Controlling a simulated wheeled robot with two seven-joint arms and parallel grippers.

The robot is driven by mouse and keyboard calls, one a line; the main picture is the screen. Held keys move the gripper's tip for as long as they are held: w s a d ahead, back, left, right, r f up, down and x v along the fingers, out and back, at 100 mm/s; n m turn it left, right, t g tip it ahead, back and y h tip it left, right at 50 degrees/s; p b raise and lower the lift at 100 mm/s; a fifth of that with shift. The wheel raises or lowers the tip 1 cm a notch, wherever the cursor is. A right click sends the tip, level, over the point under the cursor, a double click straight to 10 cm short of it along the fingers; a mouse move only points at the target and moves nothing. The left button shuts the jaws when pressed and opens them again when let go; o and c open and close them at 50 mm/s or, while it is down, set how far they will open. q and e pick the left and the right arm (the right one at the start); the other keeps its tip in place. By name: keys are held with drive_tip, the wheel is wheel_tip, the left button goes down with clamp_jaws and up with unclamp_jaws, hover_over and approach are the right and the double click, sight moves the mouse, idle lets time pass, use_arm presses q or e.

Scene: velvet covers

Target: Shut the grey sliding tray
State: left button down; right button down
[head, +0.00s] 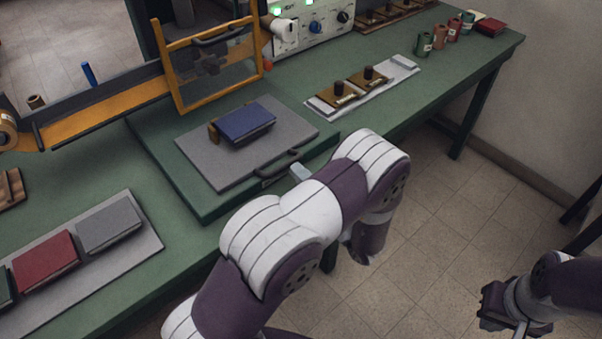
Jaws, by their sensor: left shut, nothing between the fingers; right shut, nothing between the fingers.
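The grey sliding tray (292,126) is a flat plate lying on a raised green base, out in front of the orange-framed guard (175,80). A blue block like a small book (246,121) lies on it, with a brown piece at its left end. A dark bar handle (280,164) is at the tray's front edge. My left arm crosses in front of the base. Only a pale tip of my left gripper (300,172) shows beside the handle; the rest is hidden, and contact is unclear. My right gripper (514,312) is shut and empty over the floor at lower right.
A grey board (150,246) with red and grey books lies at front left. A pale strip (385,84) with two dark-knobbed brass pieces lies right of the tray. A control box (312,28) and several spools (439,37) stand further back. Floor is open at right.

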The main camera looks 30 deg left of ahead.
sight(288, 165)
use_arm(q)
drive_tip(key=shift+w+a+r, duration=0.1)
drive_tip(key=shift+a, duration=0.15)
drive_tip(key=x, duration=0.1)
drive_tip(key=p+x, duration=0.1)
drive_tip(key=x, duration=0.1)
drive_tip(key=shift+w+a+f, duration=0.2)
drive_tip(key=shift+a+f, duration=0.2)
drive_tip(key=shift+a, duration=0.05)
drive_tip(key=shift+d, duration=0.1)
drive_tip(key=shift+f, duration=0.1)
